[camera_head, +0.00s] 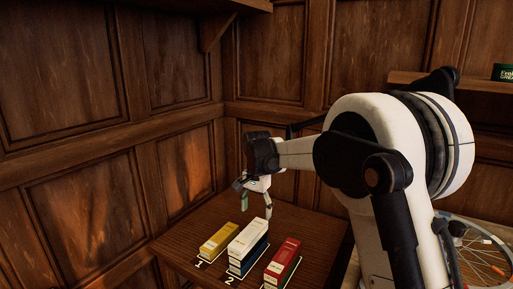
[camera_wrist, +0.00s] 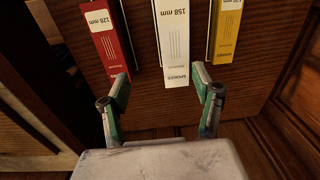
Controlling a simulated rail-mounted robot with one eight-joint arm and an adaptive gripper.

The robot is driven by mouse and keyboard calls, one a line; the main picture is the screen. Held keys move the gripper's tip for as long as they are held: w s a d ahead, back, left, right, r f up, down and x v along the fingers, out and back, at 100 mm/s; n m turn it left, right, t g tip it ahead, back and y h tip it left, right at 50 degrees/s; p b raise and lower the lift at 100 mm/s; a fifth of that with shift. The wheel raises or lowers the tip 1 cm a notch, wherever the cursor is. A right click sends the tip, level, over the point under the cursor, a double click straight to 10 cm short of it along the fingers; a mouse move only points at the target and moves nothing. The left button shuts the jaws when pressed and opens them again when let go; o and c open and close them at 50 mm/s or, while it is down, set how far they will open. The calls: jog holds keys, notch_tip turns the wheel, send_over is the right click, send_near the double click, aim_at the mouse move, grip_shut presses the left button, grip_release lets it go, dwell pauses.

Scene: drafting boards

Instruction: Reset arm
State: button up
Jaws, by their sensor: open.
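My gripper (camera_head: 256,207) is open and empty, pointing down above the far part of the small wooden table (camera_head: 190,240). In the wrist view, its two green-sided fingers (camera_wrist: 163,88) stand well apart, with the near end of the white box between and beyond their tips. The white box (camera_head: 248,237) with a dark blue lower part is in the middle of a row. A yellow box (camera_head: 219,238) is on its left and a red box (camera_head: 284,256) on its right. In the wrist view the order is red (camera_wrist: 104,35), white (camera_wrist: 175,40), yellow (camera_wrist: 225,35).
White numbers 1 and 2 and outlines mark the tabletop by the boxes. Wood-panelled walls (camera_head: 70,130) close in the table at left and back. A spoked wheel (camera_head: 475,255) is at lower right.

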jog(key=s+d+r+n+t, duration=0.1)
jog(key=s+d+r+t, duration=0.1)
jog(key=s+d+r, duration=0.55)
jog(key=s+d+r+n+t, duration=0.15)
jog(key=s+d+r, duration=0.35)
jog(key=s, duration=0.6)
jog(key=s+d+f+n+t, duration=0.1)
jog(key=s+d+f, duration=0.1)
jog(key=s, duration=0.5)
jog(key=s+d+f+n+t, duration=0.1)
jog(key=s+d, duration=0.2)
jog(key=s, duration=0.4)
jog(key=s+d+f+n+t, duration=0.1)
jog(key=s+d+f, duration=0.1)
jog(key=s, duration=0.5)
jog(key=shift+d+f, duration=0.25)
jog(key=shift+f, duration=0.1)
